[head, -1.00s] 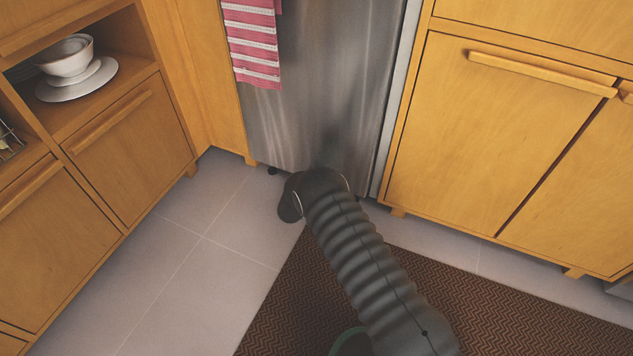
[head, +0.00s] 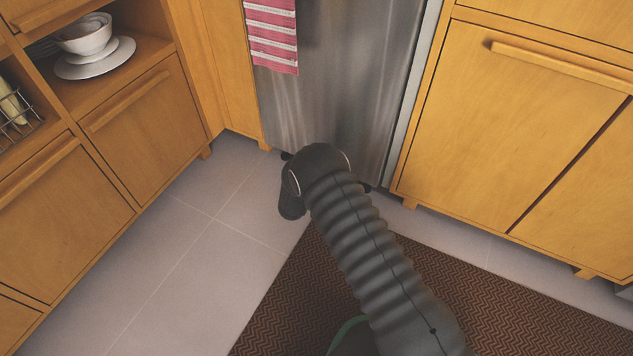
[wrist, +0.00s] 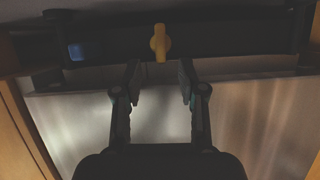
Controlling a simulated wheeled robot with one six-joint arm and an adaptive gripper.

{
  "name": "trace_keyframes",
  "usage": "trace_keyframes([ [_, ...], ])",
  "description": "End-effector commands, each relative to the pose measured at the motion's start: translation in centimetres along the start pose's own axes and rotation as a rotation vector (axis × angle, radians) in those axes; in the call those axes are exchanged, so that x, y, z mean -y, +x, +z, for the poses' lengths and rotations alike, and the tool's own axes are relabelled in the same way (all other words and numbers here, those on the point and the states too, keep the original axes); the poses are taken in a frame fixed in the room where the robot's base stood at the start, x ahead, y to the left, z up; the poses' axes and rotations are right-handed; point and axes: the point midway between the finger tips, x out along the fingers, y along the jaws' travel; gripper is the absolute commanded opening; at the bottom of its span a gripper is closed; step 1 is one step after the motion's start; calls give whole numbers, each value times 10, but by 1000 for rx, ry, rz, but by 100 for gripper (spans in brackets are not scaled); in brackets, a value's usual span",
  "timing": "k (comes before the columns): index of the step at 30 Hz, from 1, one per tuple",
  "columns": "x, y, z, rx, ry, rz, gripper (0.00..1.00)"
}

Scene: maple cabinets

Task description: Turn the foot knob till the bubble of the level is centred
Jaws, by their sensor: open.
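A yellow knob (wrist: 160,43) shows upright in the wrist view, in the middle of a dark horizontal bar. I take it to be the foot knob. My gripper (wrist: 160,80) is open and empty, its two fingers apart below the knob in the picture and not around it. A small blue patch (wrist: 79,51) shows on the left part of the bar; I cannot tell whether it is the level, and I make out no bubble. In the head view my arm reaches down to the foot of the steel appliance (head: 335,100), and my fingers and the knob are hidden.
Maple cabinets stand on the left (head: 140,120) and right (head: 520,120). A striped towel (head: 271,35) hangs on the appliance front. A white bowl (head: 86,36) sits in an open shelf. A brown rug (head: 480,310) lies on the right, and bare tiles (head: 190,260) are clear on the left.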

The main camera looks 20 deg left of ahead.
Motion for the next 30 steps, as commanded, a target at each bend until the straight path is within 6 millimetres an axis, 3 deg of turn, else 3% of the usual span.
trace_keyframes([
  [3,1,-24,0,1,-2,-2,41],
  [10,0,-49,0,1,0,-1,41],
  [30,0,-54,1,1,0,1,41],
])
